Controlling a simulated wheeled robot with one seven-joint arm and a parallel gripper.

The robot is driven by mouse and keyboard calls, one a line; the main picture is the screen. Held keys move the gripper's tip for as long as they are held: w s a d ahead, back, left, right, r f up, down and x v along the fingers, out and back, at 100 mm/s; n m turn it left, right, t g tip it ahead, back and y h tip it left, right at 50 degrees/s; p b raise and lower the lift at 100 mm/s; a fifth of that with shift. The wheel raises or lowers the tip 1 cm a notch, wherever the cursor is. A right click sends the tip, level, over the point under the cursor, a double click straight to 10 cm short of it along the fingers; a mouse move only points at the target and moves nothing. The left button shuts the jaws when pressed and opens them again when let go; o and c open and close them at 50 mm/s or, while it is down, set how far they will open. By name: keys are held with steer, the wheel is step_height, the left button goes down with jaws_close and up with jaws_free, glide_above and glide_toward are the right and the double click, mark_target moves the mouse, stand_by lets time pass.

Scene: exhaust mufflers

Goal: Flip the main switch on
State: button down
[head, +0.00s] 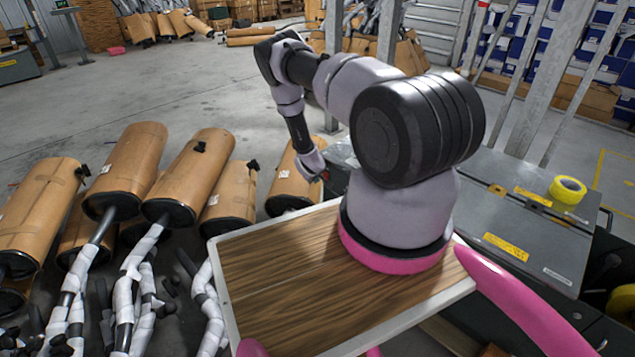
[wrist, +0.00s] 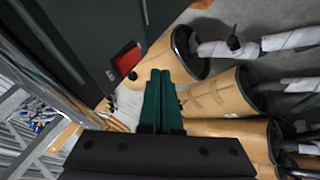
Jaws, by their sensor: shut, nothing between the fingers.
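A red switch-like part (wrist: 127,60) sits on the side of a dark cabinet (wrist: 85,45) in the wrist view, with a small black round knob at its lower end. I cannot tell whether it is on or off. My gripper (wrist: 160,73) has dark green fingers, shut together and empty. They appear to the right of and below the red part, apart from it in the picture. In the head view my gripper (head: 323,174) is small, at the end of my arm, left of the grey machine (head: 490,205). The red part cannot be made out clearly there.
Several cardboard-wrapped mufflers (head: 187,175) with white-wrapped pipes stand to the left of the machine, close to my gripper. They also show in the wrist view (wrist: 215,95). A yellow tape roll (head: 567,189) lies on the machine top. Open floor (head: 190,95) lies beyond.

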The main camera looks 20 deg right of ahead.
steer(key=v, duration=0.8)
steer(key=shift+s+a+r, duration=0.2)
steer(key=shift+s+a, duration=0.05)
steer(key=shift+s, duration=0.05)
